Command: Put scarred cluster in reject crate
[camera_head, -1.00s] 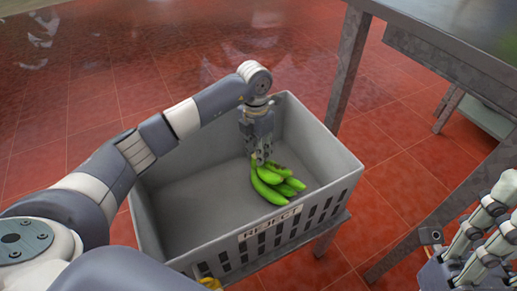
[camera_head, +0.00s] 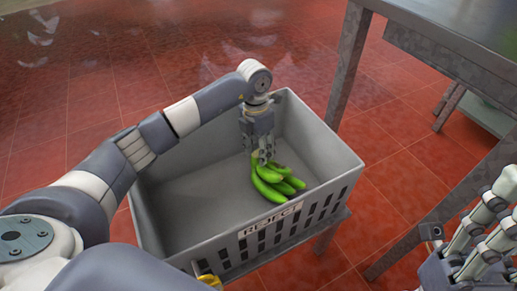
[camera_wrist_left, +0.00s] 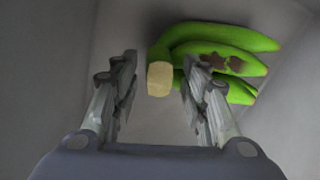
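The scarred cluster (camera_head: 272,178) is a bunch of green bananas with brown patches. It lies on the floor of the grey reject crate (camera_head: 185,222), near the right front. It also shows in the left wrist view (camera_wrist_left: 215,60), with the pale cut end of its stem toward me. My left gripper (camera_head: 263,160) reaches down into the crate above the stem end. Its fingers are apart, with the stem end (camera_wrist_left: 160,78) between and just beyond the tips, and neither finger visibly grips it. My right gripper (camera_head: 480,238) is at the right edge, partly cut off, away from the crate.
The crate stands on a low metal stand (camera_head: 330,232). A grey metal table (camera_head: 455,30) with legs is at the right. A small yellow item (camera_head: 209,281) shows at the crate's front. Red tiled floor (camera_head: 60,100) is open at the back left.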

